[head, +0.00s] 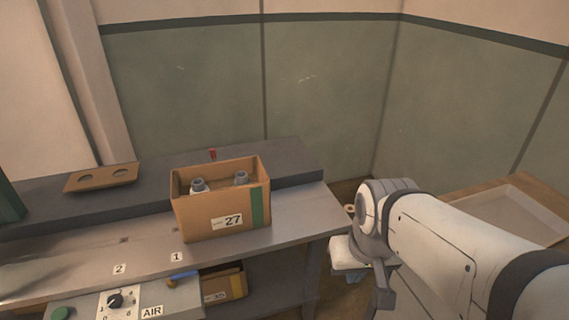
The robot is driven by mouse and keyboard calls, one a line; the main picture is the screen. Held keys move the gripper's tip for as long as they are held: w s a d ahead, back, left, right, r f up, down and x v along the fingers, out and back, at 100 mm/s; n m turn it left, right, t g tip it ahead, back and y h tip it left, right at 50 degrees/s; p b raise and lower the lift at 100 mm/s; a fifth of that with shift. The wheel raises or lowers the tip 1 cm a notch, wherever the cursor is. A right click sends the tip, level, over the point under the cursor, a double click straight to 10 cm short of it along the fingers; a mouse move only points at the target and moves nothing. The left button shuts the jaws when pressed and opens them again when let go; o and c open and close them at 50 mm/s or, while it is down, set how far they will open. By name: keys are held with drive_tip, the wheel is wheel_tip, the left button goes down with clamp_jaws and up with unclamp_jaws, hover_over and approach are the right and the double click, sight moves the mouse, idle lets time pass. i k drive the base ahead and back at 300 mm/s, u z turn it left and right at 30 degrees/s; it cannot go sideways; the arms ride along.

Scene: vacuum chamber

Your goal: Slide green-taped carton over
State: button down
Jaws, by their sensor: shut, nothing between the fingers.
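The green-taped carton (195,219) is an open brown box with a vertical green strip at the right of its front and a label reading 27. It stands upright on the grey bench (305,229), near its right part. Two grey bottle-like tops show inside it. My white arm comes in from the lower right. My gripper (383,298) seems to be the small dark end hanging below the arm's joint, right of the bench and well apart from the carton. It is shut and empty; its fingertips are hard to make out.
A brown plate with two holes (101,178) lies on the raised back ledge (292,165). A small red item (212,154) stands behind the carton. A second carton (239,284) sits below the bench, beside an AIR control panel (127,302). A shallow tray (505,215) is at right. Bench top left of the carton is clear.

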sight(200, 218)
drive_tip(key=u, duration=0.05)
drive_tip(key=i, duration=1)
drive_tip(key=z, duration=0.1)
